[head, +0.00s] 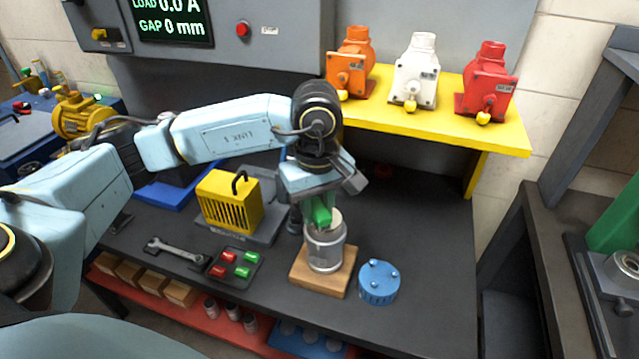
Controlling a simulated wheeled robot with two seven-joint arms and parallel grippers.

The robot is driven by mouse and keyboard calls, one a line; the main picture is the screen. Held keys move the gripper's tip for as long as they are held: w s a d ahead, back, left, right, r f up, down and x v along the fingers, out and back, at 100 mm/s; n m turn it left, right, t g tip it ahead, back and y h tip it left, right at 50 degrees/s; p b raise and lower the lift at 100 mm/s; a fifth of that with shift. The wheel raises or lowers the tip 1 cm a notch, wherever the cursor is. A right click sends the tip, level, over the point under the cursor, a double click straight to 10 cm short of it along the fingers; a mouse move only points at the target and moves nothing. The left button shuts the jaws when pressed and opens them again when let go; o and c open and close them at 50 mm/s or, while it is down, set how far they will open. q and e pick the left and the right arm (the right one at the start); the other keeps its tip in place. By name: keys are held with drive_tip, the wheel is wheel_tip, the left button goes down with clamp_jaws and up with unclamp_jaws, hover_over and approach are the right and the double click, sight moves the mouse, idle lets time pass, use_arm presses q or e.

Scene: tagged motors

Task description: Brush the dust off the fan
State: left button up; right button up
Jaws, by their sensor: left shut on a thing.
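My left gripper (319,200) reaches down over the middle of the bench and is shut on a green-handled tool, which I take to be the brush (321,215). A pale part shows at its lower right, at the top of a silver motor (325,252). The motor stands upright on a wooden block (307,279). The fan is not clearly visible; the motor's top is partly hidden by the brush and gripper. I cannot tell whether the brush touches it. A round blue cover (378,283) with several studs lies to the right of the block. My right gripper is out of view.
A yellow slotted box (230,203), a wrench (175,252) and a tray (249,277) of red and green pieces lie left of the motor. Orange (350,62), white (414,70) and red (487,82) motors stand on a yellow shelf (430,128). The bench's right side is mostly clear.

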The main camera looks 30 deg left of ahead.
use_arm(q)
drive_tip(key=shift+w+r+p, duration=0.1)
drive_tip(key=shift+r+p, duration=0.25)
drive_tip(key=shift+r, duration=0.5)
drive_tip(key=shift+r+p, duration=0.4)
drive_tip(key=shift+r, duration=0.4)
drive_tip(key=shift+r+p, duration=0.45)
drive_tip(key=shift+r, duration=0.65)
